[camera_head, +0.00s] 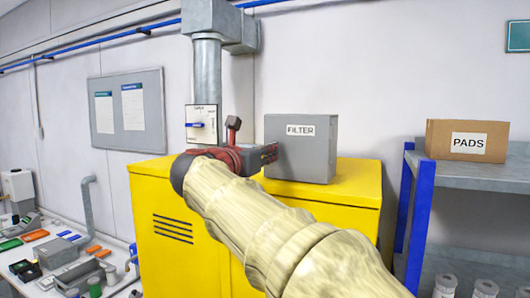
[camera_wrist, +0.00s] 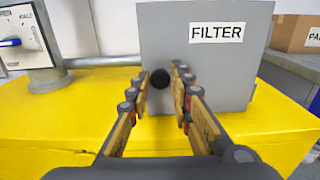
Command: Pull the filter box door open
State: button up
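The grey filter box (camera_head: 309,150) stands on top of the yellow cabinet, with a white FILTER label on its front. In the wrist view its front face (camera_wrist: 205,75) shows square ahead, and no gap around the door is visible. A round black knob (camera_wrist: 160,79) sits low on the left side of that face. My gripper (camera_wrist: 161,73) is open, with one finger on each side of the knob. I cannot tell whether the fingers touch it. In the head view my gripper (camera_head: 269,154) is at the box's left side, and the knob is hidden there.
The yellow cabinet (camera_head: 355,185) carries the box. A grey pipe with a blue-handled switch (camera_head: 201,124) stands to the left. On the right is a shelf with blue posts (camera_head: 418,210) and a cardboard PADS box (camera_head: 468,141). A cluttered bench is at far left.

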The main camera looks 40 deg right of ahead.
grip_shut()
dwell(0.5)
